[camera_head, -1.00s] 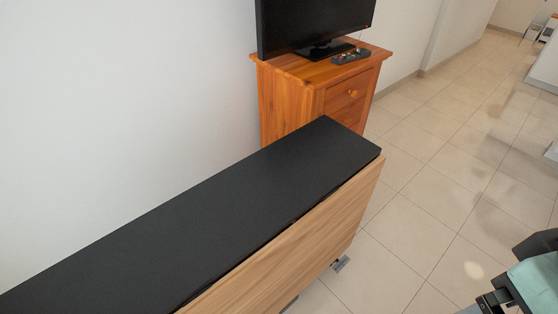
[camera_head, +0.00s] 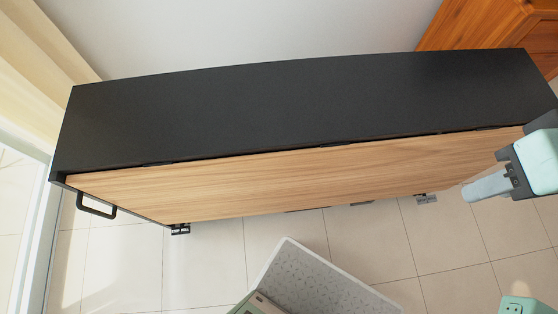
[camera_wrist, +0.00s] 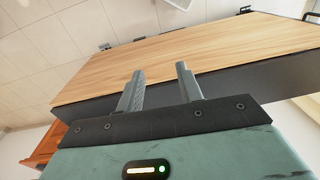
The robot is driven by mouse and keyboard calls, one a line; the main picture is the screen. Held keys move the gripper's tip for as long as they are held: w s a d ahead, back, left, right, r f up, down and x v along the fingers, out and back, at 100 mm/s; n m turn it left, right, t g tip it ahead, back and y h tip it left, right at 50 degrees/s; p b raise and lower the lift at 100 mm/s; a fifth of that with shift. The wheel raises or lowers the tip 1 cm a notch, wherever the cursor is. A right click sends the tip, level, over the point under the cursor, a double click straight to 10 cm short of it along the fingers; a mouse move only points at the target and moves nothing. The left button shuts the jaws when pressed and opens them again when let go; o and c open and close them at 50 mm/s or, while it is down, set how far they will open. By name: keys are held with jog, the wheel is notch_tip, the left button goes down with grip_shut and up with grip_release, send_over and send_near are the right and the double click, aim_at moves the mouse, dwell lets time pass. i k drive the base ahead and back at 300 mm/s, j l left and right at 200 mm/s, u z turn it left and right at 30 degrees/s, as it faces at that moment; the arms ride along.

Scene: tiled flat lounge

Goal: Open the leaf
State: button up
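The leaf (camera_head: 300,182) is a light wood-grain panel hanging down along the front of a long black table top (camera_head: 300,110). In the wrist view the wood leaf (camera_wrist: 190,55) lies beyond my fingers, with the black top edge (camera_wrist: 240,80) nearer. My gripper (camera_wrist: 160,85) has its two grey fingers apart, with nothing between them. In the head view my arm and gripper are at the right, in front of the leaf's right end. I cannot tell whether the fingers touch the leaf.
A black handle (camera_head: 96,207) sticks out at the table's left end. Small feet (camera_head: 180,229) show under it. An orange wooden cabinet (camera_head: 470,25) stands at the back right. A white wall is behind, and a curtain (camera_head: 45,60) and glass door are at left.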

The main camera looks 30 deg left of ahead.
aim_at(287, 181)
jog(key=k+l+u, duration=0.15)
jog(key=l+u, duration=0.3)
jog(key=k+l+u, duration=0.15)
jog(key=u, duration=0.25)
jog(key=k+l+u, duration=0.2)
jog(key=u, duration=0.25)
jog(key=k+l, duration=0.2)
